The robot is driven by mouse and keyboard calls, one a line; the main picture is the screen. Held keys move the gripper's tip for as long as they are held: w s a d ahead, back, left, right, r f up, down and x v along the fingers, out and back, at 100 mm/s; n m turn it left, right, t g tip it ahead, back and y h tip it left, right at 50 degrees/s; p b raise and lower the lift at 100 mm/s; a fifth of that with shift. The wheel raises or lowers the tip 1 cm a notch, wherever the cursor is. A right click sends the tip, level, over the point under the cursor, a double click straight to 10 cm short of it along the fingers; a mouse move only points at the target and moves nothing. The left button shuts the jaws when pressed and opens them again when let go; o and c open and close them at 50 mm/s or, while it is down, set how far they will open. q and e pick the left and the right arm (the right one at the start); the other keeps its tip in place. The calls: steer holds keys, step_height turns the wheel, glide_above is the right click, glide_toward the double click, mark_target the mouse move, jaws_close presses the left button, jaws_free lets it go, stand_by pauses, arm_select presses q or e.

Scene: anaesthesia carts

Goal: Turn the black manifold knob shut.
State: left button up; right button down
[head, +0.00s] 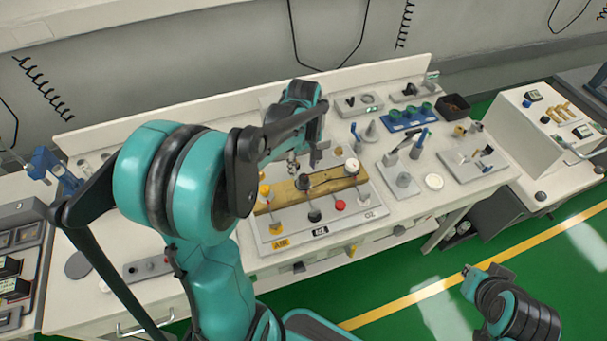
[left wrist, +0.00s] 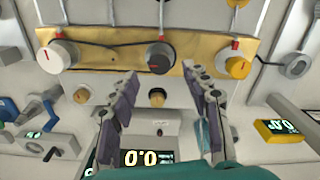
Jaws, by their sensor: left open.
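The black manifold knob (head: 303,182) is the middle one on a brass manifold block (head: 336,184), between a yellow knob (head: 264,191) and a white knob (head: 352,165). In the left wrist view the black knob (left wrist: 160,57) has a red mark on its face. My left gripper (head: 305,159) is open and empty above the block. In the left wrist view its fingertips (left wrist: 160,74) stand apart on either side, just below the knob in the picture; I cannot tell whether they touch it. My right gripper (head: 481,270) is low at right, away from the bench, its jaw state unclear.
A blue rack (head: 408,117), a black bin (head: 454,106) and a grey tray (head: 472,165) lie to the right.

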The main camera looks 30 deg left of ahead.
mark_target(304, 177)
arm_select(q)
step_height(304, 177, down, 4)
steer(key=shift+f+b, duration=0.1)
steer(key=shift+b, duration=0.4)
jaws_close()
